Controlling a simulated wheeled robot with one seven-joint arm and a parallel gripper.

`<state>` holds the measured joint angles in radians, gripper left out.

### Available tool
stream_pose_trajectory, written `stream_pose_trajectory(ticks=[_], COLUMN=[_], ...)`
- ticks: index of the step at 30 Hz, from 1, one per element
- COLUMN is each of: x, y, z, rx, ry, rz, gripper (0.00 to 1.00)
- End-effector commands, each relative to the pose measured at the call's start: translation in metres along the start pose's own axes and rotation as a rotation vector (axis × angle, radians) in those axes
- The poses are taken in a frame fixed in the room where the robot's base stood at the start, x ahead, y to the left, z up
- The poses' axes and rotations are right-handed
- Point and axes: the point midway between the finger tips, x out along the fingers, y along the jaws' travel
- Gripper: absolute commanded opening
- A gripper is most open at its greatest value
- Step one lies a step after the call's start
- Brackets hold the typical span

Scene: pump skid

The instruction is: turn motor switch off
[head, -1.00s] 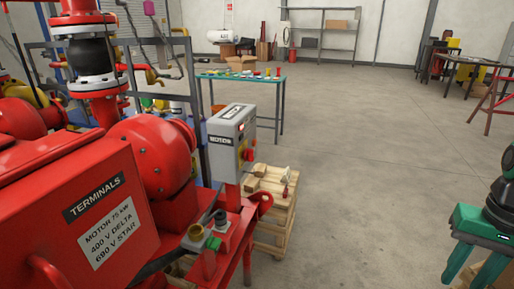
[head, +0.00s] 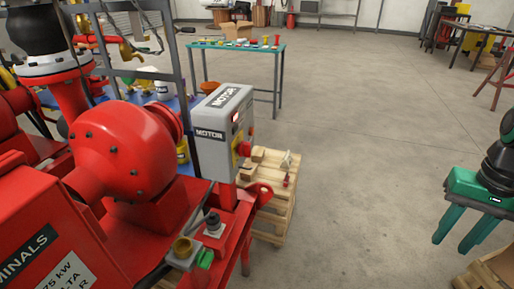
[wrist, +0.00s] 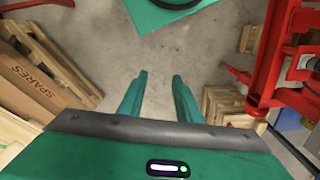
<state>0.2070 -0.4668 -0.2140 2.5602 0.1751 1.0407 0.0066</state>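The grey motor switch box (head: 224,135), labelled MOTOR on its front and top, stands on the red skid left of the middle in the head view. A red knob (head: 243,149) on a yellow plate sticks out on its right side; its exact turn angle is too small to tell. My gripper (head: 460,240) is at the right edge of the head view, well away from the box. In the wrist view my gripper (wrist: 160,85) has its two green fingers apart with only floor between them.
The red pump (head: 125,150) and motor terminal box (head: 40,250) fill the left. A wooden pallet (head: 275,195) with small items stands just right of the switch box. In the wrist view, a SPARES carton (wrist: 30,90) lies at left. The floor (head: 360,150) between is clear.

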Motion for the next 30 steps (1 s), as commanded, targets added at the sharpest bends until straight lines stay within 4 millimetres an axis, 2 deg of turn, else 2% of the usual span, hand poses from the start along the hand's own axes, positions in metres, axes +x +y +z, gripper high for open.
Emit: stream_pose_trajectory(ticks=[2, 5, 11, 15, 19, 24, 30], x=[-0.004, -0.001, 0.024, 0.051, 0.079, 0.111, 0.132], y=[0.004, -0.001, -0.041, -0.081, -0.122, -0.180, -0.252], z=[0.008, 0.002, -0.032, -0.054, -0.067, -0.074, -0.071], rx=[0.000, 0.010, 0.051, 0.099, 0.155, 0.253, 0.406], ry=[0.010, 0.010, -0.008, -0.041, -0.092, -0.193, -0.366], rz=[-0.006, -0.002, -0.012, -0.062, -0.135, -0.264, -0.449], gripper=[0.31, 0.31, 0.31, 0.31, 0.31, 0.31, 0.31])
